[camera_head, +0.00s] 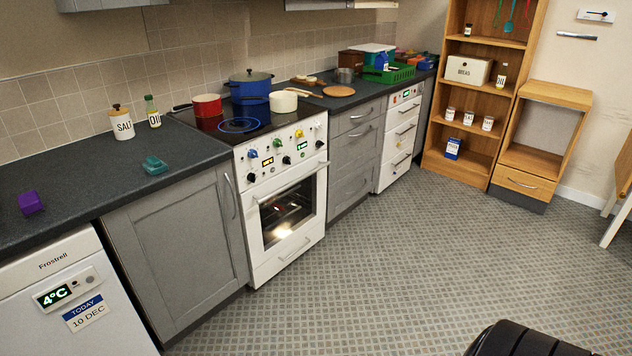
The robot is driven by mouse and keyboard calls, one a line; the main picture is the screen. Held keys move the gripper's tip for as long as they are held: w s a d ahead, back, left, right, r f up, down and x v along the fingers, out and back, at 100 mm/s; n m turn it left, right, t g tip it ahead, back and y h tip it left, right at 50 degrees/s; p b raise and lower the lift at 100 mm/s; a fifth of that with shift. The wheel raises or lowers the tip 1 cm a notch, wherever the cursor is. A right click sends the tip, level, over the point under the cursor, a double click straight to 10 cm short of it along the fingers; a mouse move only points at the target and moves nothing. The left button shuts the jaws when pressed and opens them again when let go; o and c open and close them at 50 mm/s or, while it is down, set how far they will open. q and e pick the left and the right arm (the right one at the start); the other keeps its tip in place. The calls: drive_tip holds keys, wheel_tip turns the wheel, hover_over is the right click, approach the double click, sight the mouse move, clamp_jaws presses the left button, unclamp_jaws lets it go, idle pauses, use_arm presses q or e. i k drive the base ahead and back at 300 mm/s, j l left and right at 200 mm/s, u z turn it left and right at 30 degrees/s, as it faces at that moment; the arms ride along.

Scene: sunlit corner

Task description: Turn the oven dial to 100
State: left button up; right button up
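The white oven (262,262) stands between grey cabinets, left of centre, with its door shut and its window lit. Its front panel has several dials, among them a blue dial (252,153), a green dial (278,143), a yellow dial (299,133) and black dials (287,160). Two small lit displays, an orange one (268,161) and a greenish one (302,145), sit among them. Their readings and the dial markings are too small to read. Neither of my grippers shows in this view.
A red pan (207,105), a blue pot (250,85) and a cream pan (284,101) stand on the hob. A fridge (60,308) is at the front left. A wooden shelf (452,100) stands at the back right. The patterned floor (370,270) before the oven is clear.

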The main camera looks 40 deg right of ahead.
sight(251, 176)
drive_tip(key=i+l, duration=0.1)
drive_tip(key=l, duration=0.35)
drive_tip(key=i+l+z, duration=0.1)
drive_tip(key=l, duration=0.3)
drive_tip(key=i+l, duration=0.15)
drive_tip(key=l, duration=0.3)
drive_tip(key=i+l, duration=0.1)
drive_tip(key=l, duration=0.3)
drive_tip(key=i+l+z, duration=0.1)
drive_tip(key=l, duration=0.35)
drive_tip(key=i+l, duration=0.2)
drive_tip(key=l, duration=0.2)
drive_tip(key=i+l+z, duration=0.1)
drive_tip(key=l, duration=0.35)
